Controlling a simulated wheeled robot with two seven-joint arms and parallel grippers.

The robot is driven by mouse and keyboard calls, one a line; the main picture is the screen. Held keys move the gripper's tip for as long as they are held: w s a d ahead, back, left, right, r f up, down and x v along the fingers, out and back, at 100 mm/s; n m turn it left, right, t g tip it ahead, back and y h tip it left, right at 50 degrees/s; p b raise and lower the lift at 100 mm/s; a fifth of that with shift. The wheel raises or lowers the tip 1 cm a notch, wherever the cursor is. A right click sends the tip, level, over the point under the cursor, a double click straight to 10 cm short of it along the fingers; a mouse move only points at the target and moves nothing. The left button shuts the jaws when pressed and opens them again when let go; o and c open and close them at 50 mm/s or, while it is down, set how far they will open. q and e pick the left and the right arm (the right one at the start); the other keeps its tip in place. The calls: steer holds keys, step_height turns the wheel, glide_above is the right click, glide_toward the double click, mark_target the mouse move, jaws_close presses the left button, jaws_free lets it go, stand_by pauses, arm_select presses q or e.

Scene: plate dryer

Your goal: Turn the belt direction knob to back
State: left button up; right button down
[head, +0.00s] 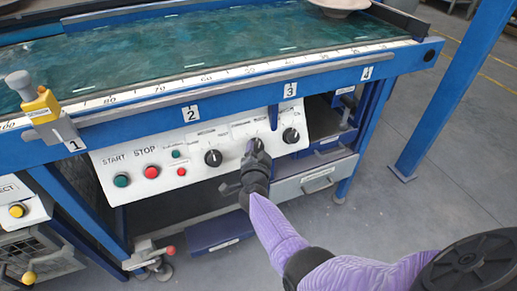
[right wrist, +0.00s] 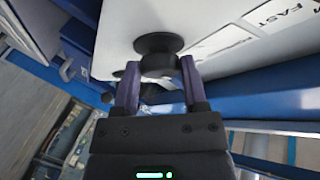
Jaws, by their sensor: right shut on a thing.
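A white control panel (head: 130,166) under the conveyor carries three black knobs. The left knob (head: 213,158) and right knob (head: 291,135) are uncovered. The middle knob is mostly hidden behind my right gripper (head: 254,150), which reaches it from the front. In the right wrist view, my right gripper (right wrist: 158,70) has its two purple fingers on either side of a black knob (right wrist: 158,45) and is shut on it. The knob labels in the head view are too small to read, so I cannot tell which one sets belt direction. My left gripper is not in view.
Green start (head: 121,180) and red stop (head: 152,172) buttons sit left of the knobs, with smaller buttons beside them. The green belt (head: 180,55) runs above, behind a blue rail. A blue post (head: 455,85) stands at right. Floor is clear between it and the conveyor.

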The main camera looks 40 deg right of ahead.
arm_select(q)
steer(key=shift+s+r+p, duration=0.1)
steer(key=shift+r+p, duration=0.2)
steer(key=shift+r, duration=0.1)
arm_select(e)
steer(key=shift+m+g, duration=0.4)
steer(key=shift+m, duration=0.4)
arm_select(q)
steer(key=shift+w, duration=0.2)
arm_select(e)
steer(key=shift+c, duration=0.6)
jaws_free()
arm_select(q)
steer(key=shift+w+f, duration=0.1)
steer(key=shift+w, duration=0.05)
